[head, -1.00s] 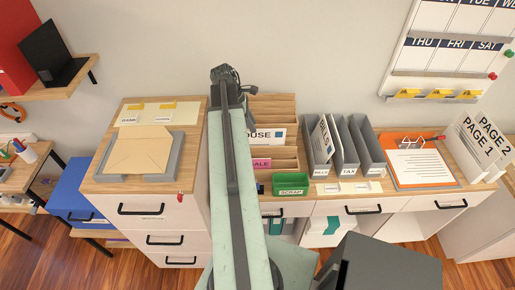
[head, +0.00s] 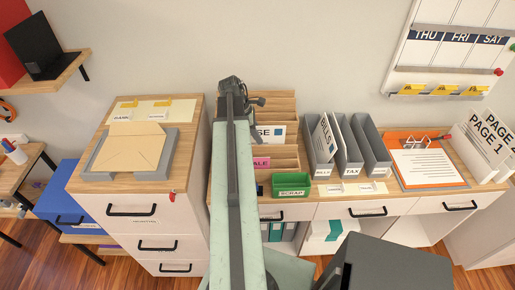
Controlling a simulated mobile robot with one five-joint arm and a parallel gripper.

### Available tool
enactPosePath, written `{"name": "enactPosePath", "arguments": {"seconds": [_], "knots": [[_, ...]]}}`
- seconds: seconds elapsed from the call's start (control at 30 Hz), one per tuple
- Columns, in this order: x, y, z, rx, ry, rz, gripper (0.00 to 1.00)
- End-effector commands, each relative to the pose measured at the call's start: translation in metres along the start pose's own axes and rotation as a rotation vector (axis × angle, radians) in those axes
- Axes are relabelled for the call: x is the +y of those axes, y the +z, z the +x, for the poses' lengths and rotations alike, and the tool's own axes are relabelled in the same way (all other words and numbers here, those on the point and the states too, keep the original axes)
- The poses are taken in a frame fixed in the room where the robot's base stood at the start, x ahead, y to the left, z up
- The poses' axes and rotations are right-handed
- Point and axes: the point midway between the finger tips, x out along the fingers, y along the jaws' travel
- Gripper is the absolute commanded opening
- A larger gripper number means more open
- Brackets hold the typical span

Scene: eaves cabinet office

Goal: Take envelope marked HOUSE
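My gripper (head: 236,92) is at the far end of my arm, in front of the wall and just left of the rack's top. A pink envelope marked SALE (head: 262,163) stands in a lower tier, partly behind my arm.
A green SCRAP tray (head: 290,185) stands in front of the rack. Grey files (head: 374,150), one holding BILLS, stand to its right, then an orange folder (head: 401,137). A drawer cabinet (head: 140,240) with a tan envelope (head: 135,150) on a grey tray stands left.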

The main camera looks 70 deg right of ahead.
Motion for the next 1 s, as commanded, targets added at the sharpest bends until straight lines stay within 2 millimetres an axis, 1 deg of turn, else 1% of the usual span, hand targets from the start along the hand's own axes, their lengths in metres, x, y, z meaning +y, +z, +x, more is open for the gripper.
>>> {"name": "enactPosePath", "arguments": {"seconds": [0.1, 0.13, 0.17, 0.2, 0.23, 0.57, 0.67, 0.77, 0.87, 1.0], "knots": [[0.000, 0.001, -0.002, 0.000, 0.000, 0.000, 0.31], [0.000, 0.001, -0.002, 0.000, 0.000, 0.000, 0.25], [0.000, 0.001, -0.002, 0.000, 0.000, 0.000, 0.17], [0.000, 0.001, -0.002, 0.000, 0.000, 0.000, 0.06], [0.000, 0.001, -0.002, 0.000, 0.000, 0.000, 0.00], [0.000, 0.001, -0.002, 0.000, -0.001, 0.001, 0.00], [0.000, 0.003, -0.007, 0.000, -0.001, 0.001, 0.00], [0.000, 0.008, -0.017, 0.000, -0.001, 0.001, 0.00], [0.000, 0.015, -0.034, 0.000, -0.001, 0.002, 0.00], [0.000, 0.027, -0.062, 0.000, -0.001, 0.002, 0.00]]}}
